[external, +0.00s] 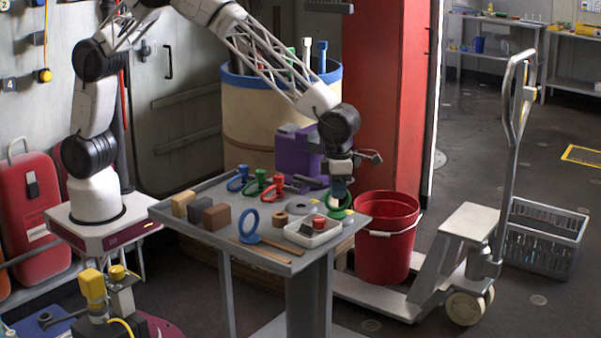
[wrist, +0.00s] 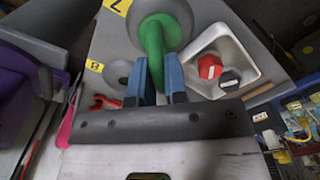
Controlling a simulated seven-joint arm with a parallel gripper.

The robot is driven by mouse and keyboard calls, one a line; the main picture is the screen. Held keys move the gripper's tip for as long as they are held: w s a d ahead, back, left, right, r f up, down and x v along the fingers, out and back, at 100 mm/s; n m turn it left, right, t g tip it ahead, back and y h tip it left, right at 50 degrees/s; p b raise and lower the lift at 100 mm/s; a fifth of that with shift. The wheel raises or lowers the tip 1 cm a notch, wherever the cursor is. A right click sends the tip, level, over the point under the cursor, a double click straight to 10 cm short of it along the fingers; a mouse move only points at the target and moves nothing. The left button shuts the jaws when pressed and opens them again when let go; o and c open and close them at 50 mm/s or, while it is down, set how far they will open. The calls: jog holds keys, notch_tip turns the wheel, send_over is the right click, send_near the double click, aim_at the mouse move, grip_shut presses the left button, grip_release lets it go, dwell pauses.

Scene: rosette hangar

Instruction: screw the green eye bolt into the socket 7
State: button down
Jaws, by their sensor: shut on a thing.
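The green eye bolt (wrist: 153,52) is between the two blue fingertips of my gripper (wrist: 157,80) in the wrist view, and my gripper is shut on it. Its far end meets a round grey socket (wrist: 188,12) beside the yellow label 7 (wrist: 118,5). I cannot tell how deep it sits. In the external view my gripper (external: 340,196) points down over the right part of the table, and green (external: 338,213) shows beneath it. Another grey socket (wrist: 118,70) lies beside label 8 (wrist: 95,67).
A white tray (external: 290,236) holding a red and a dark knob stands close by. A blue ring (external: 248,226) stands at the table's front. Blocks (external: 216,217) lie left, several coloured eye bolts behind. A purple object (external: 296,152) rises at the back; a red bucket (external: 388,245) stands right.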

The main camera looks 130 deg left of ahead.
jog(key=shift+f+m, duration=0.1)
jog(key=shift+m, duration=0.2)
jog(key=c, duration=1.1)
grip_release()
jog(key=shift+r, duration=2.05)
